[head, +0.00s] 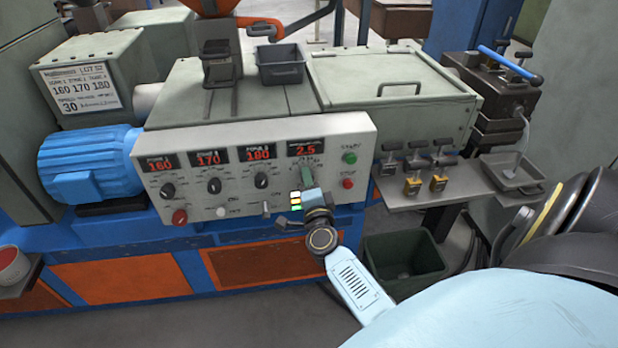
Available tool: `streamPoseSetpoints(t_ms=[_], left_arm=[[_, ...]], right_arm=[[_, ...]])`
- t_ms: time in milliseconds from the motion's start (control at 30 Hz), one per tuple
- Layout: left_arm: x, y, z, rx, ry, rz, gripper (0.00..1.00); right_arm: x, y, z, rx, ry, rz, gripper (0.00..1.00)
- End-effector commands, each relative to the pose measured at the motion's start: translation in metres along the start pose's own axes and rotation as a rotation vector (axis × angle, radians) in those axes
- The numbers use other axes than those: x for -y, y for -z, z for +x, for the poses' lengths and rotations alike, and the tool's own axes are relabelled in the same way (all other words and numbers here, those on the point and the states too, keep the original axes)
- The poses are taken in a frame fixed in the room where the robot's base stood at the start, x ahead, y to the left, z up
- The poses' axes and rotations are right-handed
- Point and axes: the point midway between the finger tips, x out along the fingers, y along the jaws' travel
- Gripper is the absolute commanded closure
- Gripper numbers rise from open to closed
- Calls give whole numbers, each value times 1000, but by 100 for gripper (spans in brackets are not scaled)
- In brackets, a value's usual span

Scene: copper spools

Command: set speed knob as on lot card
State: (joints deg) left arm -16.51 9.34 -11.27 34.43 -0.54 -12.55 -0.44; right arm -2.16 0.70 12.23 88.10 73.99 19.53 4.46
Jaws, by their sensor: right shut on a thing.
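The control panel (330,150) has several red displays reading about 160, 170, 180 and 2.5. My left gripper is out of view.
Three black knobs (214,185) sit left of the speed knob. A green button (350,158) and a red button (348,183) are close on its right. A shelf (400,196) with small clamps juts out further right. A dark bin (402,258) stands below.

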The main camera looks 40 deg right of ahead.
Motion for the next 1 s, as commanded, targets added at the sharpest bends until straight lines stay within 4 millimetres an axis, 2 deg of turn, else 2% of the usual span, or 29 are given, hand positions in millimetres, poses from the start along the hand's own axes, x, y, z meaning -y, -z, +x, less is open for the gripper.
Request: streamPoseSetpoints(t_ms=[267, 400, 700, 1000], left_arm=[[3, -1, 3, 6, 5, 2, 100], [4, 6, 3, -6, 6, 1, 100], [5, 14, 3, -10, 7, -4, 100], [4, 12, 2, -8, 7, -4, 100]], right_arm=[[-1, 0, 0, -8, 1, 198, 91], [0, 0, 0, -11, 1, 263, 91], [0, 0, 0, -13, 1, 327, 91], [0, 0, 0, -14, 1, 331, 91]])
